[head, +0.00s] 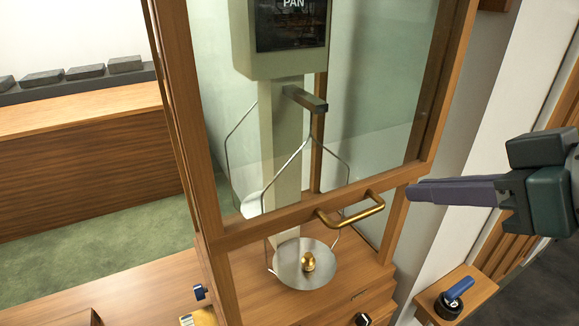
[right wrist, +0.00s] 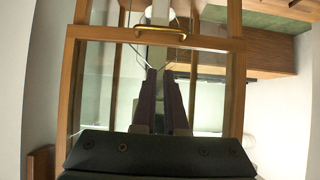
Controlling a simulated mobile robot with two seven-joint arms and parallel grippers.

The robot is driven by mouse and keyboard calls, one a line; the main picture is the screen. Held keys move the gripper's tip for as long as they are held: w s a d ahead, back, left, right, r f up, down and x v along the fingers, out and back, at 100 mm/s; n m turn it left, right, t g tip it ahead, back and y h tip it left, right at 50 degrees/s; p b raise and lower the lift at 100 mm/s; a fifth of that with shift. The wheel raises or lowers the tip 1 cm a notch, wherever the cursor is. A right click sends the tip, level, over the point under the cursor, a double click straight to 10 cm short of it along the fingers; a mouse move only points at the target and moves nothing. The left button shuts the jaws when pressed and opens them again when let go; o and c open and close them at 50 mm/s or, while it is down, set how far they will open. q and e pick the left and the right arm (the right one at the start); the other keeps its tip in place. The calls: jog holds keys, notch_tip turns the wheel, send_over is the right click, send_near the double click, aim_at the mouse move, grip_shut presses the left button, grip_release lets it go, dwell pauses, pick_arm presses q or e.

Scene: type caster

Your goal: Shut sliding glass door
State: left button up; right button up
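The sliding glass door (head: 385,110) is a wood-framed pane on the front of a balance case. Its bottom rail (head: 265,225) stands above the case floor, leaving a gap underneath. A brass bar handle (head: 350,211) sits on that rail; it also shows in the right wrist view (right wrist: 160,31), beyond the fingertips. My right gripper (head: 412,192) is at the right of the case, its fingers pointing left toward the handle but apart from it. In the right wrist view, its two purple fingers (right wrist: 161,76) have an empty gap between them. My left gripper is out of view.
Inside the case, a metal pan (head: 292,268) holds a brass weight (head: 308,261) below the rail. A small shelf with a blue-handled knob (head: 455,294) projects at the lower right. A wooden counter (head: 90,150) with dark blocks stands at the left.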

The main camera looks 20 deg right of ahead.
jog(key=p+x, duration=0.2)
jog(key=x, duration=0.5)
jog(key=shift+w+f, duration=0.1)
jog(key=shift+w, duration=0.25)
grip_shut()
jog(key=shift+w+f+p, duration=0.2)
jog(key=shift+f, duration=0.9)
jog(key=shift+w+f+p, duration=0.15)
jog(key=shift+w+f, duration=0.05)
jog(key=shift+f, duration=0.9)
notch_tip(320, 180, down, 31)
jog(key=b, duration=2.4)
jog(key=shift+r, duration=0.2)
jog(key=shift+s+f, duration=0.1)
